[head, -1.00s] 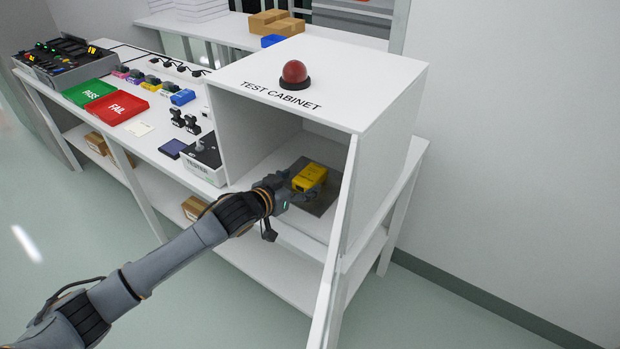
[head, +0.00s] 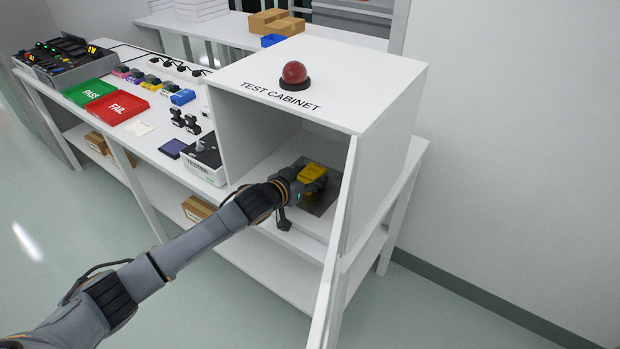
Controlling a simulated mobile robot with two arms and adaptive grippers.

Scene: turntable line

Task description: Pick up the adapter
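A yellow block (head: 313,172), which I take to be the adapter, sits inside the test cabinet over a dark grey plate (head: 322,203). My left gripper (head: 308,186) reaches in through the cabinet's open front and is right at the block. Its dark fingers cover the block's near and lower parts. The fingertips are small and partly hidden, so I cannot tell whether they are closed on it. My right gripper is not in view.
The white test cabinet (head: 395,110) has a red dome button (head: 294,74) on top. Its open door (head: 340,240) stands close to the right of my arm. Left on the bench are a tester (head: 204,165), a red FAIL tray (head: 116,107) and a green PASS tray (head: 90,92).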

